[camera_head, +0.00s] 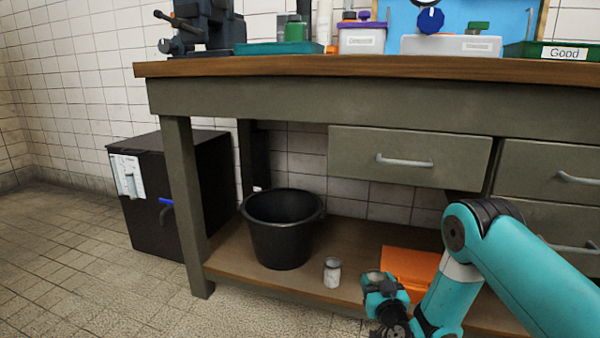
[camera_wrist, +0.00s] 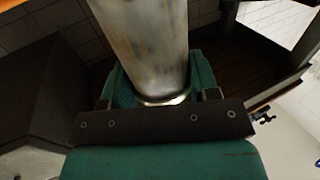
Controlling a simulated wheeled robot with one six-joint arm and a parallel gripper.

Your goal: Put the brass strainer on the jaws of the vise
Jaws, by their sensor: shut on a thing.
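My gripper (camera_head: 384,292) is low at the right, in front of the bench's lower shelf. In the wrist view it is shut on a dull metal cylinder with brownish tints, which I take as the brass strainer (camera_wrist: 145,45). The cylinder's upper part runs out of the picture, and part of it is hidden by the gripper. In the head view I cannot clearly make it out at the gripper. The dark grey vise (camera_head: 208,30) stands on the bench's left end, above and far left of my gripper. Its top is cut off by the frame, so its jaws do not show fully.
The wooden bench top (camera_head: 350,68) holds a teal tray (camera_head: 275,48), boxes and a green "Good" tray (camera_head: 560,52). Below are a black bucket (camera_head: 283,228), a small can (camera_head: 332,272) and an orange box (camera_head: 410,265). A black cabinet (camera_head: 165,195) stands left; the floor in front is clear.

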